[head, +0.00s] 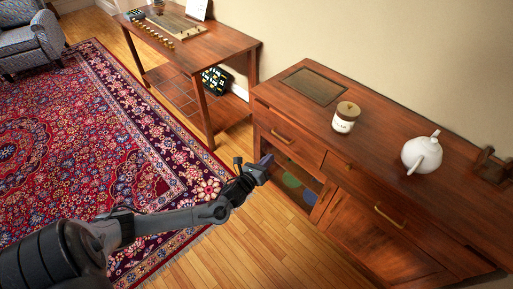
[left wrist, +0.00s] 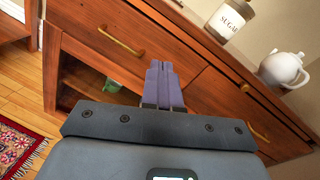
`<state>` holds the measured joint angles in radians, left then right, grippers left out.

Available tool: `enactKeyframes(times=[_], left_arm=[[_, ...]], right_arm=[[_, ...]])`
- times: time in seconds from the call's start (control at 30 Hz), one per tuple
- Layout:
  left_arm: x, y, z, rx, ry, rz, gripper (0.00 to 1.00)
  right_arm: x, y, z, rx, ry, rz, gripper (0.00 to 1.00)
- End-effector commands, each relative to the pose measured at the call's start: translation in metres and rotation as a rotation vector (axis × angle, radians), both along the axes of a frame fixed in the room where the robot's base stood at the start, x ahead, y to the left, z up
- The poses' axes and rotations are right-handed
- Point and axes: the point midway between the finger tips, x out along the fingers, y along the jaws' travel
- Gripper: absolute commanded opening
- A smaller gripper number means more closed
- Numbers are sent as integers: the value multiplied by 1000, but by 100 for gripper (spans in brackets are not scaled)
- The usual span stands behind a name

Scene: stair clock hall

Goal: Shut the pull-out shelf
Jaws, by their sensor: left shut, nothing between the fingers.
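The wooden sideboard (head: 335,215) stands at the right, with brass-handled drawers and a lower door. I cannot clearly pick out a pull-out shelf; thin dark slots (left wrist: 245,88) show in the strip under the sideboard top in the left wrist view. My left gripper (head: 266,161) is shut and empty, in front of the sideboard's left part, near the left drawer (head: 285,135) and the open compartment below it. In the left wrist view its purple-grey fingertips (left wrist: 162,68) are together, just right of the brass handle (left wrist: 120,41). I cannot tell whether they touch the front. My right gripper is not in view.
A sugar jar (head: 345,117) and a white teapot (head: 422,153) stand on the sideboard top. Round green and blue things (head: 293,183) sit in the compartment. A side table (head: 195,50) stands further left. The wood floor and patterned rug (head: 90,150) are clear.

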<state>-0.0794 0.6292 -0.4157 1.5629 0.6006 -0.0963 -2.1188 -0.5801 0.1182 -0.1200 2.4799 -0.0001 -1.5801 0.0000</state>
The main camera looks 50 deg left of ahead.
Motion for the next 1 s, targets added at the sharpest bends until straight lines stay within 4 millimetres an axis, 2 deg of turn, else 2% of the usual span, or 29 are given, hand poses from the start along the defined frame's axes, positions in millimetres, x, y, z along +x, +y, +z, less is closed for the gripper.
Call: enactKeyframes(times=[0.13,0.37,0.6,0.83,1.0], left_arm=[[-3,27,0,-197,-42,16,0],[-5,51,0,-470,-105,10,0],[-3,59,2,-654,-146,-12,0],[-5,61,1,-723,-156,-19,0],[-24,53,-21,-753,-116,2,0]], right_arm=[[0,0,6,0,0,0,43],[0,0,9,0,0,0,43],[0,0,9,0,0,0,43],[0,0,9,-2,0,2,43],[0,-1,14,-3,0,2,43]])
